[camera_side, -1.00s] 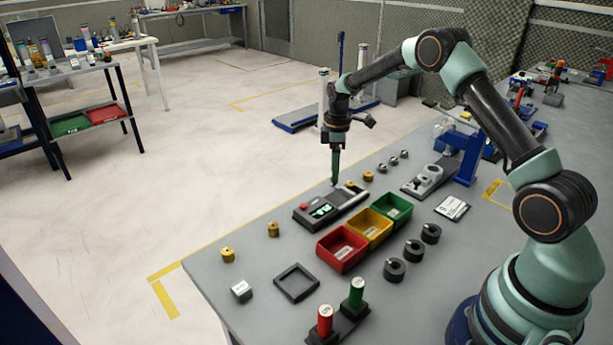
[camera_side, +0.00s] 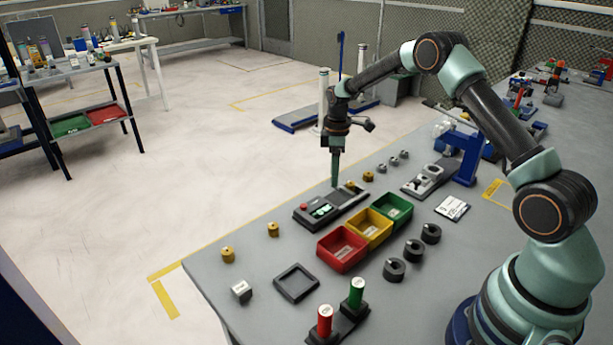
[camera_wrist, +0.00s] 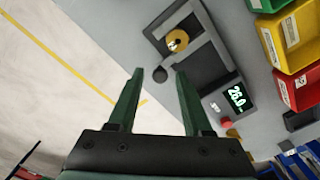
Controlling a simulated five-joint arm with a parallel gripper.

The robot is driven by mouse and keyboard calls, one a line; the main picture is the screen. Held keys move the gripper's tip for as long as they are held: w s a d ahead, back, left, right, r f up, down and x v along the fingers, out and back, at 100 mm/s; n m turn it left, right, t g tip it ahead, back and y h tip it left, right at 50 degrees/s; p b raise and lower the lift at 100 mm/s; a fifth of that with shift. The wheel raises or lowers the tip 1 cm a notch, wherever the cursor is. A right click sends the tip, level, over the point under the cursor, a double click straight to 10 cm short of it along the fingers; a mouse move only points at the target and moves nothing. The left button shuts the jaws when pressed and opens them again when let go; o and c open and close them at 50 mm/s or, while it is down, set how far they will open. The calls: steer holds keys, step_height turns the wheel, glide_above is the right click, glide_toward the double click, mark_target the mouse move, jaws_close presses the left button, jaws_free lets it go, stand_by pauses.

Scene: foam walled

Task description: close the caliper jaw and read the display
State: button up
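The caliper (camera_side: 308,219) is a dark grey device on the bench in the side view. It has a lit green display (camera_side: 322,210) and a red button (camera_side: 304,206). In the wrist view the display (camera_wrist: 236,96) seems to start with 26; its last part is hard to read. A brass ring (camera_wrist: 177,42) sits inside the caliper's jaw opening, with a gap visible around part of it. My gripper (camera_side: 335,185) points down at the caliper, fingers apart; contact with the knob cannot be told.
Red (camera_side: 341,248), yellow (camera_side: 368,228) and green (camera_side: 394,208) bins stand right beside the caliper. Brass pieces (camera_side: 273,229) and dark rings (camera_side: 414,249) stand around. A square frame (camera_side: 296,283) lies in front. The bench's left edge is close by.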

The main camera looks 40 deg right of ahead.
steer(key=shift+r, duration=0.1)
step_height(320, 180, up, 12)
stand_by(0.7)
stand_by(0.8)
